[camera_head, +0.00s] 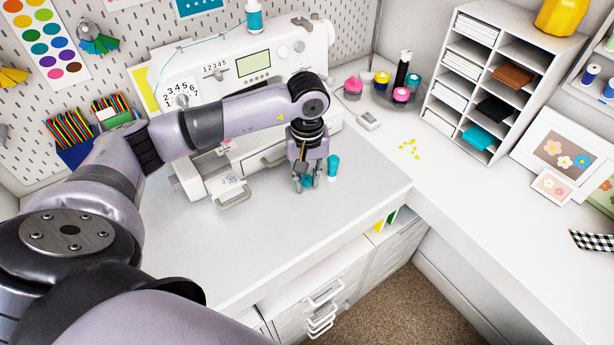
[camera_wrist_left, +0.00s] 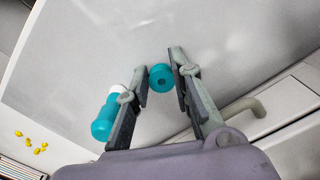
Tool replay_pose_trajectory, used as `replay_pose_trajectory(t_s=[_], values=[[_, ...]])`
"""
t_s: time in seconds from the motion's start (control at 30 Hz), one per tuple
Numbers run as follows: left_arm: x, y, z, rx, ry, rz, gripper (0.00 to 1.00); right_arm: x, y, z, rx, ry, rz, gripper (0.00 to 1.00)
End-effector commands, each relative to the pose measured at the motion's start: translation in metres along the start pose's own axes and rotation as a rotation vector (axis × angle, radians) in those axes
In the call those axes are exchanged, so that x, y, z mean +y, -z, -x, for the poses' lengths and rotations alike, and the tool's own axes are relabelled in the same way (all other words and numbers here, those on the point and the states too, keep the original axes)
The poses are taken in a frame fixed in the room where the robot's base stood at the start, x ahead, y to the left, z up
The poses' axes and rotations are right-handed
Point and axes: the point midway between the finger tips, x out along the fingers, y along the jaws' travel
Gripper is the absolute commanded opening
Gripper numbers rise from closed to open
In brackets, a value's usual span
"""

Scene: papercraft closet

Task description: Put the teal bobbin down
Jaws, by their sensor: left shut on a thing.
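My left gripper (camera_head: 307,184) points down close over the white table (camera_head: 270,228), in front of the sewing machine. It is shut on the teal bobbin (camera_head: 307,181), which is mostly hidden by the fingers in the head view. In the left wrist view the bobbin (camera_wrist_left: 161,77) sits between the fingertips, its round end with a dark centre hole showing. I cannot tell whether it touches the table. A second teal item with a white end (camera_wrist_left: 106,119) is just outside one finger; it stands right of the gripper in the head view (camera_head: 333,165). My right gripper is not in view.
The white sewing machine (camera_head: 262,62) is right behind the gripper. The table's front edge and drawers (camera_head: 322,300) lie nearer. Bare tabletop extends left of the gripper. Colourful spools (camera_head: 400,95), yellow bits (camera_head: 408,150) and a shelf unit (camera_head: 490,85) are to the right.

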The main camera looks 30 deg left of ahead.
Motion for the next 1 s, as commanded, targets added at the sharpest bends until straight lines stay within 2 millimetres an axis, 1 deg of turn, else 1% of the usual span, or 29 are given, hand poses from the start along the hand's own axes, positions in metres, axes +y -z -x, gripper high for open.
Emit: replay_pose_trajectory(t_s=[0.03, 0.13, 0.37, 0.5, 0.53, 0.8, 0.83, 1.0], values=[[0.000, 0.000, -0.005, -0.002, 0.002, 0.001, 0.13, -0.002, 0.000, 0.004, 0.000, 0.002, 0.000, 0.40], [0.000, 0.000, -0.013, 0.000, 0.001, 0.000, 0.13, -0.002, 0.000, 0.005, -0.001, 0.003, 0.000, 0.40], [0.000, 0.000, -0.014, 0.001, 0.000, -0.001, 0.13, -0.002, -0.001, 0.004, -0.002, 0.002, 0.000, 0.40], [0.000, 0.000, -0.018, 0.001, 0.000, -0.001, 0.13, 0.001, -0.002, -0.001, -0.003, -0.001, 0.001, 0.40], [0.000, 0.000, -0.017, 0.001, 0.000, 0.000, 0.22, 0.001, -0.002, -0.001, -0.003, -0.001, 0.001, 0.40], [0.000, 0.000, -0.016, 0.001, 0.000, 0.000, 0.40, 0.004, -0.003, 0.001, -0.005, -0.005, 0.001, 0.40], [0.000, 0.000, -0.016, 0.001, 0.000, 0.000, 0.41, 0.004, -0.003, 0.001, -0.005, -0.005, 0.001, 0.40], [0.000, 0.000, -0.016, 0.001, 0.000, 0.000, 0.41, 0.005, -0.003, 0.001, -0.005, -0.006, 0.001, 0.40]])
